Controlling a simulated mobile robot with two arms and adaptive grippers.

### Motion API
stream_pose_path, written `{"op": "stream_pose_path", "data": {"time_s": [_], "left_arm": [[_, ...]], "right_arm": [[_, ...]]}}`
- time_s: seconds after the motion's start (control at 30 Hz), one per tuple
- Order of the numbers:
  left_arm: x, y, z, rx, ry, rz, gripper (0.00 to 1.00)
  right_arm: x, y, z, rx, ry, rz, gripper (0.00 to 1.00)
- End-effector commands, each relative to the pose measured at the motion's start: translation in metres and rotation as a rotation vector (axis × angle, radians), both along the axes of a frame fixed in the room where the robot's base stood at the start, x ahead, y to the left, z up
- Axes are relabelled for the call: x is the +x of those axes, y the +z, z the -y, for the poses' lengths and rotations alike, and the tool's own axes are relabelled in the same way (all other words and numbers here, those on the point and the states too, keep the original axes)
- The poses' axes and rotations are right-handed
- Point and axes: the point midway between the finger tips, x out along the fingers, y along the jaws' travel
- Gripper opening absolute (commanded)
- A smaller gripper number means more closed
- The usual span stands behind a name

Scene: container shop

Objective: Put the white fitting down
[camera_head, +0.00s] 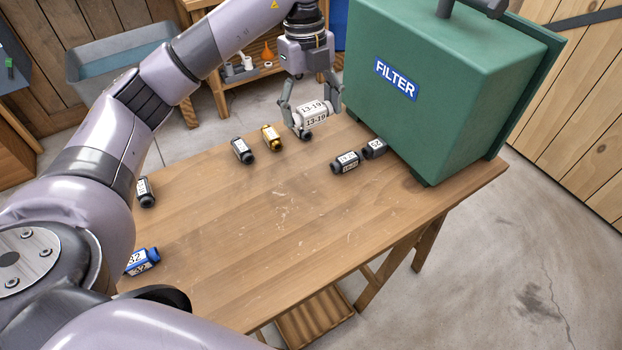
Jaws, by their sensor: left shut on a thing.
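The white fitting (313,113) is labelled 13-19 and lies sideways between the fingers of my left gripper (310,120). The gripper is shut on it, at the far edge of the wooden table (265,215), left of the green filter box. I cannot tell whether the fitting touches the table top. My right gripper is not in view.
A green box (450,85) marked FILTER stands at the table's right end. Dark fittings (345,161) and (242,150), a yellow fitting (271,138) and a blue fitting (142,261) lie on the table. The middle and front are clear.

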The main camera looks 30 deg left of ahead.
Motion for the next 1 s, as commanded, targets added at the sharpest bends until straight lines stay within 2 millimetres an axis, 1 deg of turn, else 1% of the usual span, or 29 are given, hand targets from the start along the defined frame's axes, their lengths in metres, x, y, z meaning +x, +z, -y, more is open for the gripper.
{"op": "stream_pose_path", "data": {"time_s": [0.07,0.13,0.27,0.5,0.6,0.7,0.87,1.0], "left_arm": [[0.0,-0.009,0.001,-0.001,0.016,-0.004,0.38],[-0.001,-0.023,0.001,-0.002,0.019,-0.007,0.38],[-0.002,-0.058,0.001,-0.003,0.017,-0.009,0.38],[-0.002,-0.118,0.0,0.001,0.017,-0.008,0.38],[-0.001,-0.138,0.0,0.001,0.018,-0.006,0.38],[-0.001,-0.15,0.0,0.0,0.018,-0.002,0.38],[0.0,-0.16,0.0,0.0,0.018,-0.002,0.38],[-0.001,-0.178,0.0,0.001,0.018,-0.004,0.38]], "right_arm": [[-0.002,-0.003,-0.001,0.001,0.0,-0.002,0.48],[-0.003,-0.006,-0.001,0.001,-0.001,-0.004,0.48],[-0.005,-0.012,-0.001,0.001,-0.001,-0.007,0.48],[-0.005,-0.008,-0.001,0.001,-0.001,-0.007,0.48],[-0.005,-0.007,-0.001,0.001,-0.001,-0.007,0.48],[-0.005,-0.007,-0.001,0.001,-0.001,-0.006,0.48],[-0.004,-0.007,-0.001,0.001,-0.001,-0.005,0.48],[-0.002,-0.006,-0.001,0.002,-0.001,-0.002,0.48]]}}
